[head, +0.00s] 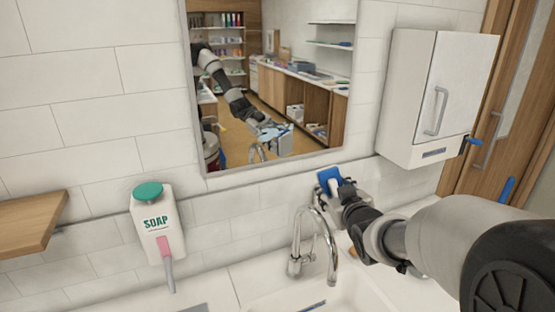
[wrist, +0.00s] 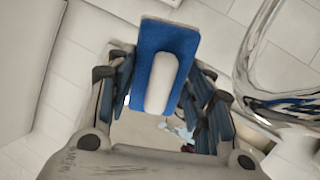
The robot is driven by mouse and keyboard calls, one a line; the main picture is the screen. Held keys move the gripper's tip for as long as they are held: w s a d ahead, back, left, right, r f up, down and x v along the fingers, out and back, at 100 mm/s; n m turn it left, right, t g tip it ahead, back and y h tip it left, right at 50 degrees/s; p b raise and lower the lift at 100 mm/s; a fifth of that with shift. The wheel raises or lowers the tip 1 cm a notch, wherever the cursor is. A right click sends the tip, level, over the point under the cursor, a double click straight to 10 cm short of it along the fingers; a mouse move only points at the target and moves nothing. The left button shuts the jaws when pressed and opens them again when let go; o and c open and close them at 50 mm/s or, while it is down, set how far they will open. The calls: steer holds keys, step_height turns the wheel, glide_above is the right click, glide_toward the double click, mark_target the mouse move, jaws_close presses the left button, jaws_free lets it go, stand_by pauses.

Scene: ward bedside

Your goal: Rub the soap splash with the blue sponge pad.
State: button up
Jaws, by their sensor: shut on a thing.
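The blue sponge pad (head: 328,178) with its pale handle is at the end of my gripper (head: 343,188), in front of the tiled wall behind the tap. In the wrist view the pad (wrist: 165,38) stands out beyond my gripper (wrist: 160,85), whose fingers are shut on it from both sides. I cannot make out a soap splash with certainty. A small pale-blue patch (wrist: 182,131) shows below the pad in the wrist view; whether it is soap or a reflection I cannot tell. My gripper and arm hide part of the wall and counter.
A chrome tap (head: 325,235) stands close left of my gripper over the basin (head: 340,298). A mirror (head: 270,80) hangs above. A soap dispenser (head: 150,215) and wooden shelf (head: 30,222) are at left. A white wall cabinet (head: 430,95) hangs at upper right.

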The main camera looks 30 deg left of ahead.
steer(key=s+a+r+n+y, duration=0.1)
steer(key=s+a+r+y, duration=0.1)
steer(key=a+r, duration=0.1)
steer(key=s+a+r+n+y, duration=0.1)
steer(key=s+a+r+y, duration=0.1)
steer(key=a, duration=0.3)
steer(key=s+a+r+n+g+y, duration=0.1)
steer(key=s+a+r+y, duration=0.1)
steer(key=s+a+r, duration=0.1)
steer(key=shift+s+a+r+n, duration=0.2)
steer(key=shift+a+r+n, duration=0.1)
steer(key=shift+a+r, duration=0.6)
steer(key=shift+p+x, duration=1.35)
steer(key=shift+x, duration=1.7)
steer(key=shift+x, duration=1)
steer(key=shift+f, duration=0.1)
steer(key=shift+w+d+p, duration=0.55)
steer(key=shift+w+d, duration=0.6)
steer(key=shift+w, duration=0.1)
steer(key=shift+w+d, duration=0.1)
steer(key=shift+w, duration=0.1)
